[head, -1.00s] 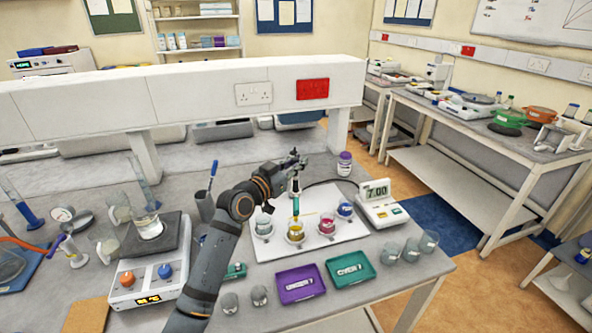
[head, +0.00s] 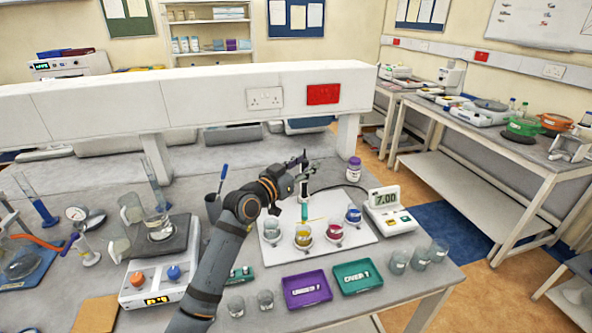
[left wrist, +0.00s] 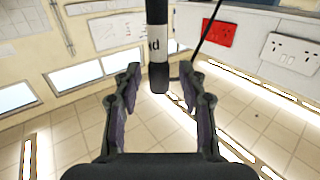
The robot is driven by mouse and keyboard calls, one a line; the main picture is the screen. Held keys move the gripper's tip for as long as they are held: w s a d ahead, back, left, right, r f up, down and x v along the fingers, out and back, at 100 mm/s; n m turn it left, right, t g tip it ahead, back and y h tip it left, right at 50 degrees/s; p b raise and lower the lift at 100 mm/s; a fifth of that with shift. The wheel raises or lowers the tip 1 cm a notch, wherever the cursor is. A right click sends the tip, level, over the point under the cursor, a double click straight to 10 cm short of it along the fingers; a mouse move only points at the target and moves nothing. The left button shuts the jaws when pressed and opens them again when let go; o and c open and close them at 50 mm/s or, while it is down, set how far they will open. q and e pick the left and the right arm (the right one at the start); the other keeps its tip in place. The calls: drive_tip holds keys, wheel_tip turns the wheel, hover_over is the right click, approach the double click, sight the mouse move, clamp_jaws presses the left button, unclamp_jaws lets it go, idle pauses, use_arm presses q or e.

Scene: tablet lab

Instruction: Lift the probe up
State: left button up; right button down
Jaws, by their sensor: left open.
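The probe (head: 304,211) stands roughly upright over the beaker of yellow liquid (head: 303,239). Its slim body looks dark and white above and teal below. Whether its tip is in the liquid is too small to tell. My left gripper (head: 308,168) is at the probe's upper part, with its jaws apart. In the left wrist view, the probe's black body with a white label (left wrist: 158,48) lies between the two open fingers, with gaps on both sides. My right gripper is not in view.
Beakers of pale (head: 271,232), red (head: 335,231) and blue (head: 353,215) liquid stand close around on the white mat (head: 285,256). A meter (head: 388,209) stands right, with a dark cable. Purple (head: 306,289) and green (head: 354,276) trays lie in front.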

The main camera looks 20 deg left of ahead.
use_arm(q)
drive_tip(key=v, duration=1.1)
drive_tip(key=shift+s, duration=0.2)
drive_tip(key=shift+a, duration=0.1)
